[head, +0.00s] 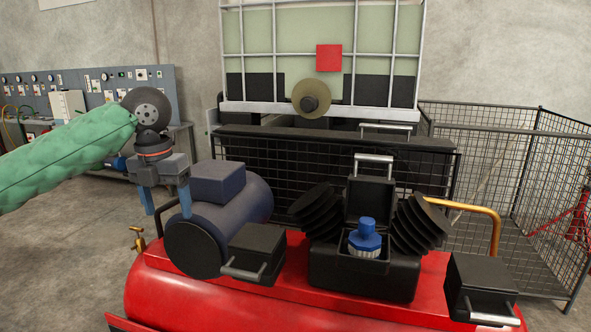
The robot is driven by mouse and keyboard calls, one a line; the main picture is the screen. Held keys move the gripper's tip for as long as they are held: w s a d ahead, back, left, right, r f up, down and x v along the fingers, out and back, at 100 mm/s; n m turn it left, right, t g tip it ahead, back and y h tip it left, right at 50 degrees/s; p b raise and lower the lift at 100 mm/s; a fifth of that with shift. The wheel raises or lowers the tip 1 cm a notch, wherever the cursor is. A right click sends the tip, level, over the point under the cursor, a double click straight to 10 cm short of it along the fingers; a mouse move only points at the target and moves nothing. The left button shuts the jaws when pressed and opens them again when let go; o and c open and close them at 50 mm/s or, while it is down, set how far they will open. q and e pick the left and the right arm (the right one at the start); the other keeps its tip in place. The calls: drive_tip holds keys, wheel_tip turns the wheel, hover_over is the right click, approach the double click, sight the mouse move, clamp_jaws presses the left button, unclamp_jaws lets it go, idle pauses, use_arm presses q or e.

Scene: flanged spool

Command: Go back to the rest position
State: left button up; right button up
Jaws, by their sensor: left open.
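My left gripper (166,200) comes in from the left at the end of a green-sleeved arm. Its two blue-grey fingers point down and stand apart, with nothing seen between them. It hangs in front of and left of a dark cylindrical motor (258,200), above the level of a red tank (185,288). A blue piece with a pale ridged lower part (365,238) sits upright in the opening of a black block on the red machine, well right of the gripper. My right gripper is out of view.
Black boxes with metal handles stand at the front (257,243) and right (483,278) of the machine. Black finned parts (420,222) flank the block. Behind are a caged tank (300,30) and mesh fencing (490,150). Open floor (60,265) lies left.

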use_arm(q)
drive_tip(key=s+a+f+n+t, duration=0.15)
drive_tip(key=f+n, duration=0.35)
drive_tip(key=f, duration=0.7)
drive_tip(key=s+a+f+n+y, duration=0.1)
drive_tip(key=s+a+f+n, duration=0.3)
drive_tip(key=f, duration=0.7)
drive_tip(key=s+f+n, duration=0.1)
drive_tip(key=f+n, duration=0.5)
drive_tip(key=f, duration=0.6)
drive_tip(key=s+a+f+n+y, duration=0.2)
drive_tip(key=s+a+f+n, duration=0.3)
drive_tip(key=s, duration=0.3)
drive_tip(key=s+a+f+n+y, duration=0.2)
drive_tip(key=s+a+f+n, duration=0.25)
drive_tip(key=s, duration=0.45)
drive_tip(key=s+a+f+n+y, duration=0.2)
drive_tip(key=s+a+f+n, duration=0.25)
drive_tip(key=s, duration=0.35)
drive_tip(key=s+d+f+n+h, duration=0.1)
drive_tip(key=d+f+n+h, duration=0.1)
drive_tip(key=d, duration=0.8)
drive_tip(key=s+d+f+n+h, duration=0.1)
drive_tip(key=d+f+n+h, duration=0.1)
drive_tip(key=d, duration=0.7)
drive_tip(key=s+d+f+n+h, duration=0.2)
drive_tip(key=d+h, duration=0.1)
drive_tip(key=d, duration=0.7)
drive_tip(key=shift+d+n+h, duration=0.35)
drive_tip(key=shift+n+h, duration=0.05)
